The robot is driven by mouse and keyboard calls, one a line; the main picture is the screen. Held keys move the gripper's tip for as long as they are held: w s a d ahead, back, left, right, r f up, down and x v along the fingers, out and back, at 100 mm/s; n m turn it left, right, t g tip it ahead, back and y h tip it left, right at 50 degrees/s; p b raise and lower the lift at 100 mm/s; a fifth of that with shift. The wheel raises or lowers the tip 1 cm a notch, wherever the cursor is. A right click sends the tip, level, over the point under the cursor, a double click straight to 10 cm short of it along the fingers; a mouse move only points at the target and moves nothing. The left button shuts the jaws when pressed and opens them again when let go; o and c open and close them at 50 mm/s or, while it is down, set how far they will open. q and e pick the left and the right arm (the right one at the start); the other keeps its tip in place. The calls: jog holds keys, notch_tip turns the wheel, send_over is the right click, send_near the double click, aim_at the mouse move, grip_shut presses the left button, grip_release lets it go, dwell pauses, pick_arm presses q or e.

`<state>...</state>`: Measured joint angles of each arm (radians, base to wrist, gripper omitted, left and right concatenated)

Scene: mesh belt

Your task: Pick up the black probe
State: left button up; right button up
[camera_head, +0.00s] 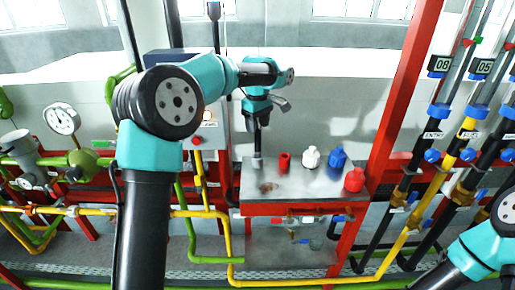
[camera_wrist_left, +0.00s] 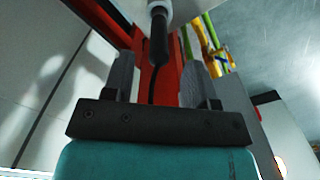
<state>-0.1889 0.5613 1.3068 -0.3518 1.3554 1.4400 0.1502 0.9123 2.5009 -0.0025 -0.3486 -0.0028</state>
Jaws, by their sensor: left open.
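The black probe (camera_head: 257,136) stands upright in a short grey holder (camera_head: 257,161) at the left part of the metal table. In the left wrist view the black probe (camera_wrist_left: 159,38) shows just past and between the fingertips, with a thin dark cable trailing from it. My left gripper (camera_head: 267,108) is above the table at the probe's upper end; its two grey fingers (camera_wrist_left: 157,60) are apart, with a gap around the probe's line. I cannot tell how far the probe reaches between them. My right arm shows at the lower right; its gripper is out of view.
The metal table (camera_head: 300,191) also holds a red item (camera_head: 284,162), a white bottle (camera_head: 310,157), a blue item (camera_head: 337,158) and a red bottle (camera_head: 354,180). A red post (camera_head: 402,90) stands right of the table. Yellow and green pipes run at its left.

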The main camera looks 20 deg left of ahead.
aim_at(258, 147)
pick_arm(q)
jog(key=shift+f, duration=2.6)
jog(key=shift+c, duration=0.3)
grip_shut()
